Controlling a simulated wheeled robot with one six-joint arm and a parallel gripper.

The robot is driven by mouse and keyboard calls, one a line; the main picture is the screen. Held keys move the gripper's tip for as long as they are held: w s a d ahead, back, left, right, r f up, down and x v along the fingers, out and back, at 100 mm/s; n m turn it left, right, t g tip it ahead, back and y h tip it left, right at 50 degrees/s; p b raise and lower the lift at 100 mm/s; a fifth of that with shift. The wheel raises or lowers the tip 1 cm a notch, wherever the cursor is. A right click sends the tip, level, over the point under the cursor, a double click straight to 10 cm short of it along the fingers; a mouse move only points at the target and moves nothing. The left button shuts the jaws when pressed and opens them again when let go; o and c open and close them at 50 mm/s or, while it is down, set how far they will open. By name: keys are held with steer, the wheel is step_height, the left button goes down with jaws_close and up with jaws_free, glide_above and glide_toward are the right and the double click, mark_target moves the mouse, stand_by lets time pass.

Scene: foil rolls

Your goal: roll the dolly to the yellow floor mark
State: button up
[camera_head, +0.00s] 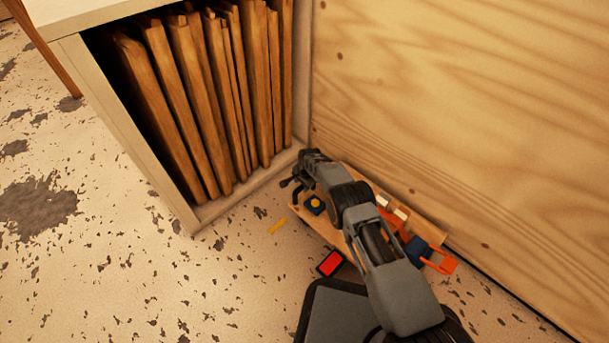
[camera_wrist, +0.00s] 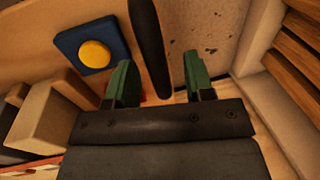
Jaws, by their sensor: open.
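The dolly (camera_head: 424,226) is a tan wooden platform against the plywood wall, carrying several items and partly hidden under my arm. It also shows in the wrist view (camera_wrist: 30,32). My gripper (camera_head: 293,185) is over the dolly's end by the shelf corner. In the wrist view its green fingers (camera_wrist: 157,65) are apart, with a dark upright bar (camera_wrist: 150,40) appearing between them. I cannot tell whether they touch it or whether it belongs to the dolly.
A blue block with a yellow knob (camera_head: 315,204) and an orange item (camera_head: 440,262) are on the dolly. A red-topped box (camera_head: 330,262) is beside it. A shelf (camera_head: 182,205) full of wooden boards stands at left; the wall (camera_head: 460,110) closes the right. Floor at lower left is clear.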

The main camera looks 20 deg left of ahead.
steer(key=p+v, duration=0.6)
steer(key=v, duration=0.7)
steer(key=shift+a, duration=0.1)
